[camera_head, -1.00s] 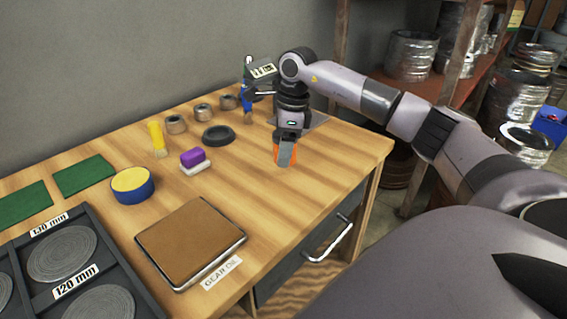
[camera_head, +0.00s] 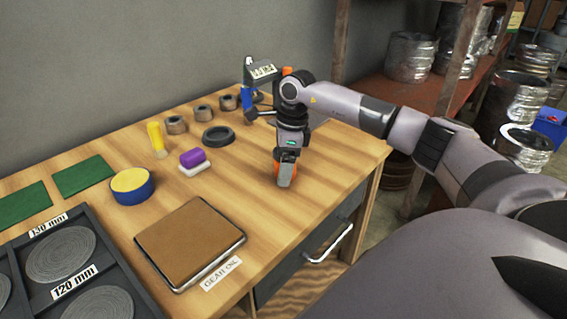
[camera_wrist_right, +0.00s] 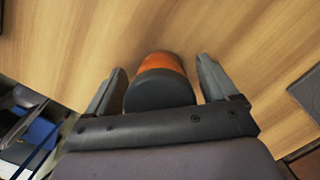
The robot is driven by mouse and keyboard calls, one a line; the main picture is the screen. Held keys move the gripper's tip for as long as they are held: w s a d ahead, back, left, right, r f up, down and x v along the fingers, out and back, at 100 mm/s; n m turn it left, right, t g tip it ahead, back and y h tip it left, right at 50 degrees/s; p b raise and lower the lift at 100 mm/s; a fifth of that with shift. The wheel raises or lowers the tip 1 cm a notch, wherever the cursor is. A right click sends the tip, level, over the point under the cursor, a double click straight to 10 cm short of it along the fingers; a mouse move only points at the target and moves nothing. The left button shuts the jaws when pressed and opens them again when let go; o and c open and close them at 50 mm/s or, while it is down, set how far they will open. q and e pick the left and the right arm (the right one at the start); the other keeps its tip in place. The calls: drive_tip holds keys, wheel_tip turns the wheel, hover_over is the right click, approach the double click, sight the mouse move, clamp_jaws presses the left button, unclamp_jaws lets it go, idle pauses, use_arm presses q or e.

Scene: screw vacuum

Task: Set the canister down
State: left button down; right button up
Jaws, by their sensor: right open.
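The canister (camera_wrist_right: 160,88), orange with a dark rounded end, lies between the fingers of my right gripper (camera_wrist_right: 160,65) in the right wrist view. Both fingers are spread, with a visible gap on each side of it. In the head view, my right gripper (camera_head: 286,180) points down over the right part of the wooden table. Orange parts of the canister (camera_head: 277,168) show beside the finger. Its lower end is at or close to the tabletop; the gripper hides most of it. My left gripper is not in view.
A blue-and-grey device (camera_head: 249,85) stands behind my arm. Bare wood surrounds the gripper.

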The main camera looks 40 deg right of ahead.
drive_tip(key=shift+r, duration=0.1)
drive_tip(key=r, duration=0.4)
drive_tip(key=d+r, duration=0.1)
drive_tip(key=r, duration=0.3)
drive_tip(key=s+r+p, duration=0.1)
drive_tip(key=r, duration=0.3)
drive_tip(key=shift+d, duration=0.2)
drive_tip(key=shift+s, duration=0.1)
